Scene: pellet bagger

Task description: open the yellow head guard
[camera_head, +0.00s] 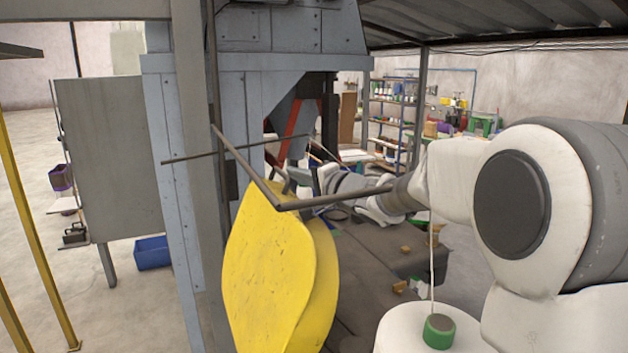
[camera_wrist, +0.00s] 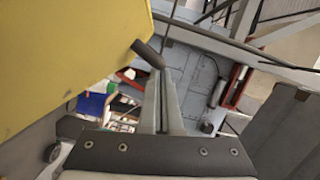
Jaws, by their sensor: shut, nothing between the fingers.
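The yellow head guard (camera_head: 275,265) stands in the middle of the head view, a curved-edged panel with a thick side wall. It fills the upper left of the wrist view (camera_wrist: 60,50). A short dark bar end (camera_wrist: 148,54), perhaps its handle, sticks out beside the guard's edge. My gripper (camera_wrist: 163,78) is shut with nothing between its fingers, and its tips are close to this bar end. I cannot tell whether they touch. In the head view my gripper is near the guard's top edge, partly hidden by a dark rail (camera_head: 335,198).
A blue-grey machine frame (camera_head: 180,200) with a thick upright stands left of the guard. A grey cabinet (camera_head: 108,165) and a blue bin (camera_head: 152,253) are farther left. A white drum top (camera_head: 400,335) holding a green spool (camera_head: 439,332) is at the lower right. Shelves (camera_head: 395,110) stand behind.

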